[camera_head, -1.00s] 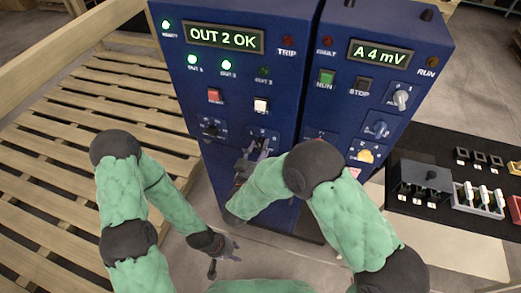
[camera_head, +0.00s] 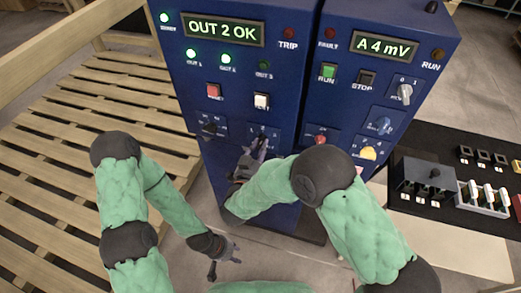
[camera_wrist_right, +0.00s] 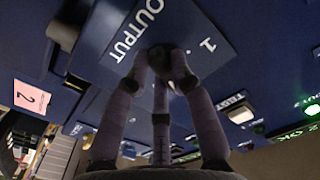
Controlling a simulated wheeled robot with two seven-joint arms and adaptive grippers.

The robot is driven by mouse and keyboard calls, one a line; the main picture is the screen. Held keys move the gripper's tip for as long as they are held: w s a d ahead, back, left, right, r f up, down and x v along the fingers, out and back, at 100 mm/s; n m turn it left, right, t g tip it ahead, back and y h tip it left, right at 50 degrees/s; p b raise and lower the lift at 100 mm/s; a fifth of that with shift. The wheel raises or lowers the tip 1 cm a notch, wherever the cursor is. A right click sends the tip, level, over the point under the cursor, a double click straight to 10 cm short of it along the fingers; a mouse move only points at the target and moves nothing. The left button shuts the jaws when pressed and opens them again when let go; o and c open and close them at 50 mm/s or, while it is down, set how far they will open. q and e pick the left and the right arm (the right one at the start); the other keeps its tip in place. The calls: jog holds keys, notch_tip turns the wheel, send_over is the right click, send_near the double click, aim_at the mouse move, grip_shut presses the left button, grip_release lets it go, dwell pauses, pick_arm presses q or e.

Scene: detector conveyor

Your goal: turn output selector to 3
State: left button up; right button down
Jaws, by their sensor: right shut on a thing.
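The output selector (camera_wrist_right: 160,52) is a dark knob on the left blue cabinet, beside the "OUTPUT" label and a "1" in the right wrist view. My right gripper (camera_head: 261,140) is shut on it, and its fingers also show around the knob in the wrist view (camera_wrist_right: 165,72). The fingers hide most of the knob and the other position marks. The display (camera_head: 222,29) reads "OUT 2 OK". The OUT 1 (camera_head: 190,53) and OUT 2 (camera_head: 226,58) lamps glow green; the OUT 3 lamp (camera_head: 265,65) is dim. My left gripper (camera_head: 224,267) is open and empty, low in front of the cabinet.
Another knob (camera_head: 211,127) sits left of the selector; red (camera_head: 214,91) and white (camera_head: 262,101) buttons are above. The right cabinet (camera_head: 345,110) reads "A 4 mV" and carries more knobs. A dark board with switches (camera_head: 435,205) lies right. A wooden pallet (camera_head: 85,130) stands left.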

jog(key=m+b, duration=0.1)
jog(key=m, duration=0.1)
jog(key=m+b, duration=0.1)
jog(key=b, duration=0.1)
jog(key=shift+w+a+f+m, duration=0.1)
jog(key=shift+a+f+m, duration=0.05)
jog(key=shift+m, duration=0.25)
jog(key=shift+a+m+b, duration=0.1)
jog(key=shift+m+b, duration=1.9)
jog(key=shift+m, duration=0.4)
jog(key=c, duration=1.1)
grip_release()
jog(key=shift+o, duration=0.2)
jog(key=v, duration=1.2)
